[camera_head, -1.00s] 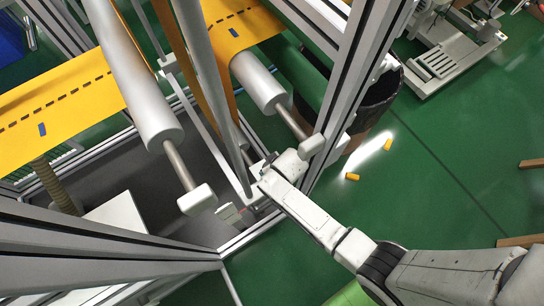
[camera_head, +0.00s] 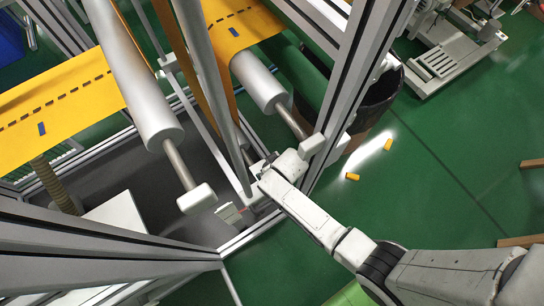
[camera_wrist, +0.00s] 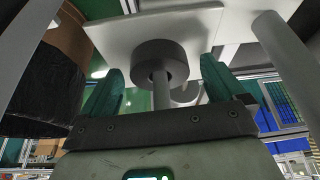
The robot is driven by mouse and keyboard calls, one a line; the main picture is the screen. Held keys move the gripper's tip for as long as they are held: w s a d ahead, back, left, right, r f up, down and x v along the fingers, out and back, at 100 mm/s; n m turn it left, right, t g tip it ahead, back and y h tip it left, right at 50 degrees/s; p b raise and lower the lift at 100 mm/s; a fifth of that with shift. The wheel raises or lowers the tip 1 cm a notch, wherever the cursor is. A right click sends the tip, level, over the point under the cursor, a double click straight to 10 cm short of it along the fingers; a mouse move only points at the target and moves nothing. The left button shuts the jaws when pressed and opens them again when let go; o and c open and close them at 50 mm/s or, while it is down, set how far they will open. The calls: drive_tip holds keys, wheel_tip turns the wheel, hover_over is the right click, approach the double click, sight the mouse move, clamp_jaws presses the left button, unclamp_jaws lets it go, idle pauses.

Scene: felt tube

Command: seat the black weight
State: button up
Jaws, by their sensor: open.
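The black weight (camera_wrist: 160,60) is a dark, thick ring-shaped cylinder in the wrist view, just under a white plate (camera_wrist: 120,32). A grey rod (camera_wrist: 160,98) runs down from its middle toward my gripper. My gripper (camera_wrist: 160,78) is open, with one teal finger left of the weight and one right of it. Gaps show between the fingers and the weight, and I cannot tell the depth between them. In the head view my arm's end (camera_head: 268,168) is by the upright post, and I cannot make out the fingers or the weight there.
A metal upright (camera_head: 345,90) stands close beside my arm. Grey rollers (camera_head: 135,85) carry a yellow felt web (camera_head: 60,105) at the left. A black bin (camera_head: 378,98) stands behind the upright. Two small orange pieces (camera_head: 353,177) lie on the open green floor (camera_head: 440,190).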

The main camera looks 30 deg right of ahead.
drive_tip(key=p+v, duration=0.2)
drive_tip(key=v, duration=0.8)
drive_tip(key=shift+r, duration=0.4)
drive_tip(key=shift+s+f, duration=0.1)
drive_tip(key=shift+s, duration=0.1)
